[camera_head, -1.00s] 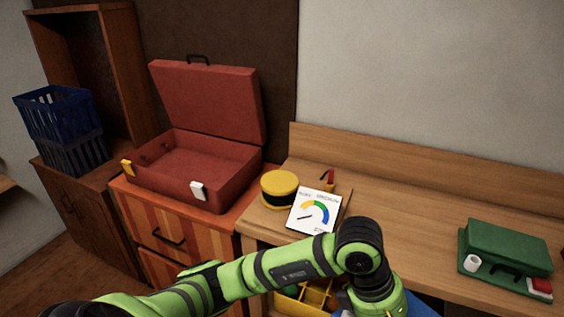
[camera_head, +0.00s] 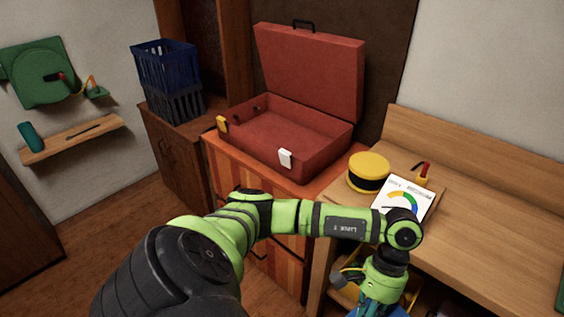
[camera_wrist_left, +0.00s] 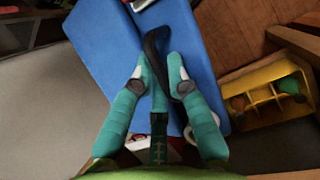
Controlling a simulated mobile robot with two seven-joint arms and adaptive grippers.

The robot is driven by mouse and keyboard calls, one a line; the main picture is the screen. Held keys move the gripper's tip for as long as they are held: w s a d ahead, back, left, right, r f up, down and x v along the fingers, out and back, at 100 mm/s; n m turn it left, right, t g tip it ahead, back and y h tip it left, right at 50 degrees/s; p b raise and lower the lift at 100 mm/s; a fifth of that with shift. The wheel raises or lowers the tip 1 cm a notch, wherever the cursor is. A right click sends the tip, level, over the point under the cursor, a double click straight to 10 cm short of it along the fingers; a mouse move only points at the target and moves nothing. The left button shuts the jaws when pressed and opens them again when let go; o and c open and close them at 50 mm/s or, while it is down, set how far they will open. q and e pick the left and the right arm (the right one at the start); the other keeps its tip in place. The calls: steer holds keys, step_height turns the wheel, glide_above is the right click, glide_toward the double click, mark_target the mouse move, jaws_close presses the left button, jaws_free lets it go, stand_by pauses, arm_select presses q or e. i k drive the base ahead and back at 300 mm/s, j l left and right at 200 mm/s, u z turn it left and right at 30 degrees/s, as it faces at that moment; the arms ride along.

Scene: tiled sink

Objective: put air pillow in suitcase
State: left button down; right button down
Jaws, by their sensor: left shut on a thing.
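The red suitcase (camera_head: 290,140) stands open on an orange-striped cabinet in the head view, its lid up and its inside empty. My left gripper (camera_wrist_left: 160,78) is shut on the black strap of a blue padded thing, which I take to be the air pillow (camera_wrist_left: 100,45). The strap runs between the fingers, and the blue panels spread to both sides. In the head view my left gripper is below and right of the suitcase, in front of the wooden bench, and only a bit of the blue air pillow (camera_head: 372,312) shows at the bottom edge. My right gripper is not in view.
A yellow-and-black round box (camera_head: 369,172) and a white card with a gauge (camera_head: 390,192) lie on the wooden bench (camera_head: 480,230). Blue crates (camera_head: 168,70) stand left of the suitcase. A yellow compartment tray (camera_wrist_left: 268,90) is near the gripper.

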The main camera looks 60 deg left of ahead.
mark_target(282, 140)
steer(key=k+j, duration=0.1)
steer(key=j, duration=0.85)
steer(key=k+j, duration=0.15)
steer(key=j, duration=0.3)
steer(key=k+j+z, duration=0.1)
steer(key=j, duration=0.35)
steer(key=k+j, duration=0.1)
steer(key=j, duration=0.35)
steer(key=k+j, duration=0.1)
steer(key=j, duration=0.4)
steer(key=k+j, duration=0.1)
steer(key=j, duration=0.35)
steer(key=k+j+z, duration=0.1)
steer(key=j, duration=0.35)
